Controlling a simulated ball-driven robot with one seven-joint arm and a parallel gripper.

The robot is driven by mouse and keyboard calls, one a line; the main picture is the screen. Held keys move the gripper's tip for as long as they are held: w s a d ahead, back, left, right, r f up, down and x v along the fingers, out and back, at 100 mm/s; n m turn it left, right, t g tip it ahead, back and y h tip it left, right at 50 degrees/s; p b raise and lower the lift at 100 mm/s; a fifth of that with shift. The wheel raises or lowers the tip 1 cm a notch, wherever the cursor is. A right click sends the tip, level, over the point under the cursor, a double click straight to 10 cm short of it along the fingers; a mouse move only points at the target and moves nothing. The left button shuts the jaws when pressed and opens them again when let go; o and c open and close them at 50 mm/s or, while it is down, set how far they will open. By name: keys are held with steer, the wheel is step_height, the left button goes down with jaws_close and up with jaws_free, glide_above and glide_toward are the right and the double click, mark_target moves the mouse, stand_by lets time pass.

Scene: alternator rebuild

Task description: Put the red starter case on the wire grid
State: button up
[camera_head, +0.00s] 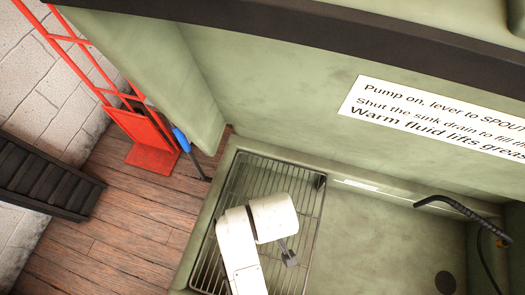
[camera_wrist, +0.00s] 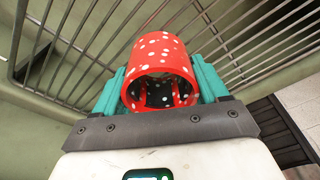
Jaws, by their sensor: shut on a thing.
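The red starter case (camera_wrist: 160,48) is a short hollow cylinder with white speckles. In the wrist view it sits between the teal fingers of my gripper (camera_wrist: 160,84), which are shut on it from both sides. Its open end faces the camera. The wire grid (camera_wrist: 82,35) lies beyond the case in that view; I cannot tell whether they touch. In the head view the wire grid (camera_head: 255,172) lies in the left part of the green sink, and my white arm reaches over it. The case does not show in the head view.
A white instruction sign (camera_head: 440,115) is on the green back wall. A black spout (camera_head: 455,203) arches over the basin at right, with a dark drain (camera_head: 445,283) below. A red hand truck (camera_head: 150,140) stands on the wooden floor at left, beyond a blue-handled tool (camera_head: 182,140).

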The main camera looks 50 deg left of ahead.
stand_by(0.3)
steer(key=o, duration=1.7)
steer(key=shift+f, duration=0.15)
